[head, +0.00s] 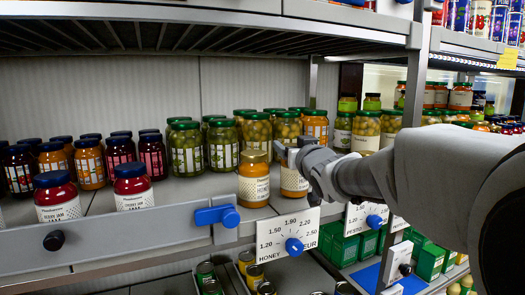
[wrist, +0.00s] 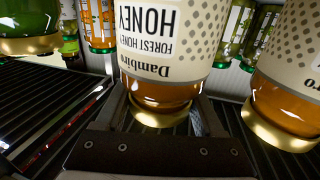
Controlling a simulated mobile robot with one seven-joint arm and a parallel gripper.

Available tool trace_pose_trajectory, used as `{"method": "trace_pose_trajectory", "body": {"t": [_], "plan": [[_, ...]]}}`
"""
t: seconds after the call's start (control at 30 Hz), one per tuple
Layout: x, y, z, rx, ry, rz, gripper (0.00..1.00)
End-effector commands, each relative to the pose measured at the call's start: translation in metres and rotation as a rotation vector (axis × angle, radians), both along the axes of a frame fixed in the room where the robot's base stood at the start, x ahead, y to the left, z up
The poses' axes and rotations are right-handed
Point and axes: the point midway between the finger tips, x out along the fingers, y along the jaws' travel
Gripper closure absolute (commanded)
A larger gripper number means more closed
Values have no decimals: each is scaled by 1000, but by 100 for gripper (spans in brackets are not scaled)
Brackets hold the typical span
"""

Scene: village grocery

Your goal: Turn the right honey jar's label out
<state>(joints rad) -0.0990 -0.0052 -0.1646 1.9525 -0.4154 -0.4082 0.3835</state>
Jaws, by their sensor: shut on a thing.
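Two honey jars stand side by side at the front of the shelf in the head view. The left honey jar (head: 254,184) has a gold lid and its printed label shows. The right honey jar (head: 294,184) is upright beside it, with its lid hidden by my gripper (head: 287,154). In the wrist view, which is upside down, my gripper (wrist: 160,112) is shut on the right jar's gold lid. That jar's label (wrist: 165,40) shows "HONEY" and "Dambiro" towards the wrist camera. The left honey jar (wrist: 295,85) also shows there, apart from the held one.
A price rail with a HONEY card (head: 287,233) and blue dials runs along the shelf front. Green-lidded jars (head: 222,145) stand behind, and red jam jars (head: 133,187) to the left. The upper shelf (head: 200,20) hangs above my gripper.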

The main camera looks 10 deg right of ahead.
Motion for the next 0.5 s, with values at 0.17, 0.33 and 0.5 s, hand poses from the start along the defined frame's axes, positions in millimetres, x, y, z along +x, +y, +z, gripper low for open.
{"method": "trace_pose_trajectory", "body": {"t": [0.17,0.33,0.5], "plan": [[0,0,0,0,-4,0,100],[0,0,0,0,-4,0,100],[0,-1,0,0,-4,0,12]]}}
